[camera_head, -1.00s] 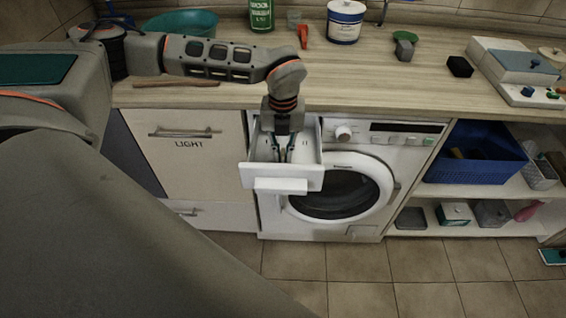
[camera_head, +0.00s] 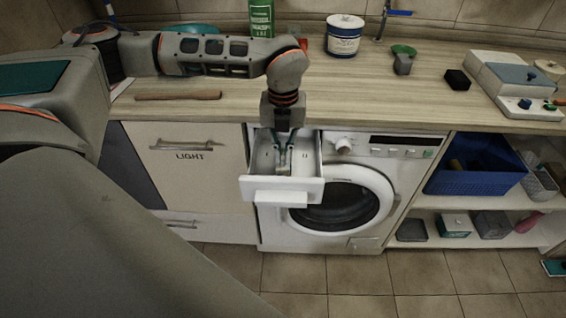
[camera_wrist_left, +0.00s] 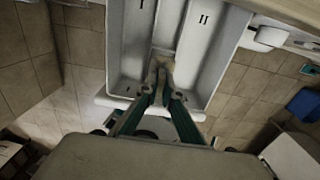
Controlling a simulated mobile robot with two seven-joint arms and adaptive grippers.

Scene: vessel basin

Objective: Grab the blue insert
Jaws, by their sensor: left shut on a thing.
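The white detergent drawer (camera_head: 257,184) of the washing machine is pulled out, and its compartments marked I and II show in the left wrist view (camera_wrist_left: 210,75). My left gripper (camera_head: 284,165) points down into the drawer's middle part. In the left wrist view my left gripper (camera_wrist_left: 162,78) has its teal fingers closed together at the tips, on a small thing between compartments I and II. The blue insert is mostly hidden by the fingertips, and its colour cannot be made out. My right gripper is not in view.
The washing machine (camera_head: 372,160) stands below the wooden counter (camera_head: 420,105). A cabinet marked LIGHT (camera_head: 190,180) is to the left. A blue basket (camera_head: 470,180) sits on the shelf to the right. The counter above the drawer is close behind my left arm.

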